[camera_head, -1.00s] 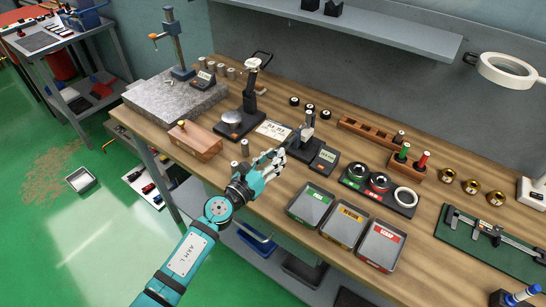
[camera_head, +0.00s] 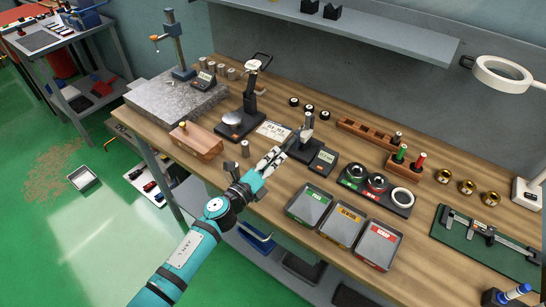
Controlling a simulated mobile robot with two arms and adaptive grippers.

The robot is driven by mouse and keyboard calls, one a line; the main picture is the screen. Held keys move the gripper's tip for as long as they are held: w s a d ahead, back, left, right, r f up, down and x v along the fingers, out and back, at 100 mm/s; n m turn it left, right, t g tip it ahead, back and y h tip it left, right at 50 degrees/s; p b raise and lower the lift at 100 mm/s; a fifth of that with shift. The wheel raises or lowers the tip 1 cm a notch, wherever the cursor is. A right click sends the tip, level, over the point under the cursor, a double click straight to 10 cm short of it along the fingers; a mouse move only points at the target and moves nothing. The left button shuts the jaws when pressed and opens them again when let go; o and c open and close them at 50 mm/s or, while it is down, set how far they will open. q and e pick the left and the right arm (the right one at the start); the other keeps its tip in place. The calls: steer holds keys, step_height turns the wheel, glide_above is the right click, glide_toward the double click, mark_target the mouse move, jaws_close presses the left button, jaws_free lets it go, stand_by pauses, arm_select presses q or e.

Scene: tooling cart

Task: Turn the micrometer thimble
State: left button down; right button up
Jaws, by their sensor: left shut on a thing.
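The micrometer (camera_head: 307,134) stands upright in a dark stand near the middle of the bench, with a small display box (camera_head: 325,157) at its right front. My left gripper (camera_head: 277,154) reaches in from the lower left, at the near left side of the micrometer. Its fingers are close together and shut on the micrometer thimble, which they hide almost entirely. How far the thimble is turned cannot be seen. My right gripper is not in view.
A small grey cylinder (camera_head: 245,149) stands just left of my left gripper. A dial gauge stand (camera_head: 250,98) is behind it, and a wooden box (camera_head: 196,141) farther left. Green-, yellow- and red-labelled trays (camera_head: 293,218) lie to the front right. Ring gauges on a dark holder (camera_head: 398,207) are to the right.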

arm_select(q)
steer(key=n+p, duration=0.1)
steer(key=n, duration=0.5)
steer(key=shift+n, duration=0.4)
steer(key=shift+p, duration=0.3)
steer(key=shift+r, duration=0.1)
steer(key=c, duration=1)
jaws_free()
steer(key=v, duration=1.2)
